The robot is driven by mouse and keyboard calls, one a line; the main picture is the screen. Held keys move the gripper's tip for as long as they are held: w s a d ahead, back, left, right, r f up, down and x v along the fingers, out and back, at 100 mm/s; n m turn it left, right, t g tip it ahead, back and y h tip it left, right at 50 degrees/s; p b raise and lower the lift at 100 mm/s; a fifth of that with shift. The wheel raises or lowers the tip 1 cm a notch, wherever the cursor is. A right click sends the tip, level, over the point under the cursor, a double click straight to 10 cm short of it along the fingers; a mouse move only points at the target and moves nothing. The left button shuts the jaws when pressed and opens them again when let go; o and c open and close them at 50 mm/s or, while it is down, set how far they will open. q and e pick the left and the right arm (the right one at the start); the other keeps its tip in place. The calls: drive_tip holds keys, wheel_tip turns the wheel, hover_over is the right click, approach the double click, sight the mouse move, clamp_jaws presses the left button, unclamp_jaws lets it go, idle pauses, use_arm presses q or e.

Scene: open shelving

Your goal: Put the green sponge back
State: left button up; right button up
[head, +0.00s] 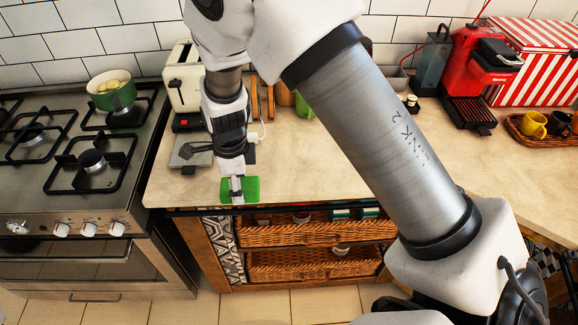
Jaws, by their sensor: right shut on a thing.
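The green sponge (253,187) is a flat bright green block at the front edge of the counter. My right gripper (237,191) points down at it and is shut on it, covering its middle. I cannot tell whether the sponge touches the counter or is held just above or in front of its edge. My right arm crosses the view from the lower right. My left gripper is not in view.
A stove (70,190) with a green pot (112,92) stands left. A cream toaster (184,82) is behind the gripper. A red coffee machine (474,75) and striped box (540,62) stand right. Wicker baskets (315,234) sit below the counter (300,165).

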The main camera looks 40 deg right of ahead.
drive_tip(key=p, duration=0.4)
hover_over(284, 170)
drive_tip(key=shift+s+a+f, duration=0.2)
drive_tip(key=shift+a+f, duration=0.15)
drive_tip(key=shift+f, duration=0.15)
drive_tip(key=f, duration=0.1)
drive_tip(key=f+p, duration=0.1)
drive_tip(key=f, duration=0.1)
drive_tip(key=shift+w+d+f+p, duration=0.15)
drive_tip(key=shift+d+f+p, duration=0.2)
drive_tip(key=shift+p, duration=0.05)
drive_tip(key=shift+f, duration=0.2)
drive_tip(key=shift+f, duration=0.1)
drive_tip(key=o, duration=1.1)
wheel_tip(284, 170, up, 12)
drive_tip(key=b, duration=0.3)
drive_tip(key=shift+r, duration=0.2)
